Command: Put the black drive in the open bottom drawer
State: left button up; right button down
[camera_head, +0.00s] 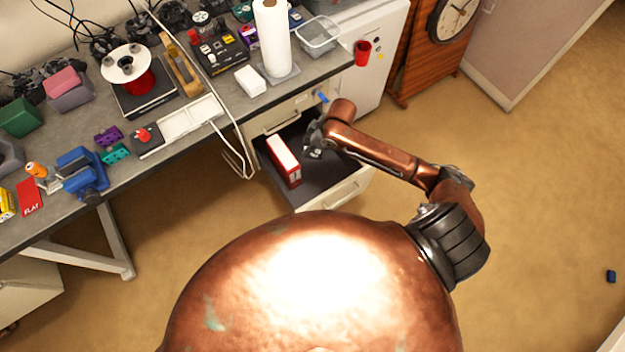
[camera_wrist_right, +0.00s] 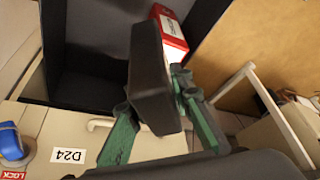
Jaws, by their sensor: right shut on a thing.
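The black drive (camera_wrist_right: 151,82) is a dark flat block between the green fingers of my right gripper (camera_wrist_right: 155,98) in the wrist view. The fingers are shut on it. In the head view my right gripper (camera_head: 313,143) is over the open bottom drawer (camera_head: 325,172); I cannot pick out the drive there. The drawer's dark inside also shows in the wrist view (camera_wrist_right: 88,82). A red and white box (camera_head: 284,162) stands in the drawer, left of the gripper; the drive partly covers it in the wrist view (camera_wrist_right: 171,36). My left gripper is out of view.
The workbench (camera_head: 165,155) above and left of the drawer is crowded with tools, a spool (camera_head: 127,63) and a paper roll (camera_head: 272,40). A white cable (camera_head: 235,150) hangs beside the drawer. A red cup (camera_head: 362,52) is near the white cabinet. The floor at right is mostly clear.

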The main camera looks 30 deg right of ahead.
jog(key=w, duration=0.2)
jog(key=n+b, duration=0.1)
jog(key=b, duration=0.5)
send_near(305, 177)
jog(key=shift+w+a+r, duration=0.15)
jog(key=shift+w+a, duration=0.4)
jog(key=shift+w, duration=0.05)
pick_arm(q)
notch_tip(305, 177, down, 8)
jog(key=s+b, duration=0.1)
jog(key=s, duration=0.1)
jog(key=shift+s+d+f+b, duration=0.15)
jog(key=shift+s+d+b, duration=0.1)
jog(key=shift+b, duration=0.1)
pick_arm(e)
jog(key=shift+f, duration=2.25)
jog(key=shift+f, duration=0.15)
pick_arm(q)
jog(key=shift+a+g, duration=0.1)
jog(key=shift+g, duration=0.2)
pick_arm(e)
jog(key=c, duration=1.7)
grip_release()
jog(key=shift+c, duration=0.2)
